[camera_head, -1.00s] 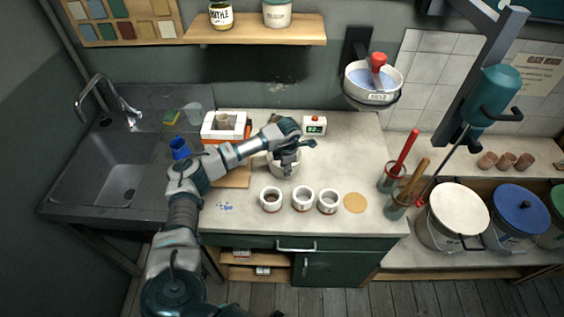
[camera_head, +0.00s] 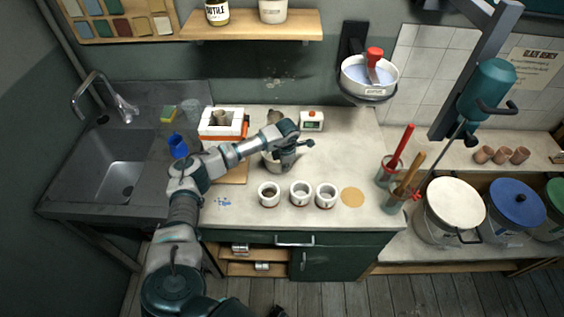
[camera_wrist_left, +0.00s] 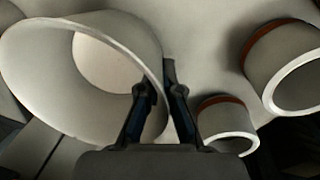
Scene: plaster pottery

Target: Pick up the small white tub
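The small white tub (camera_head: 271,165) stands at the middle of the worktop, partly hidden by my left gripper (camera_head: 287,166). In the left wrist view the tub (camera_wrist_left: 35,55) fills the upper left, its mouth facing the camera. My left gripper (camera_wrist_left: 162,85) straddles the tub's rim, one finger inside and one outside. The fingers are close together with the wall between them and look shut on it. I cannot tell whether the tub is clear of the worktop. My right gripper is not in view.
Three white cups (camera_head: 300,193) stand in a row in front of the tub, beside a tan disc (camera_head: 352,197). A white box with an orange base (camera_head: 222,124) and a small timer (camera_head: 311,121) stand behind. Jars with tools (camera_head: 388,170) are at the right.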

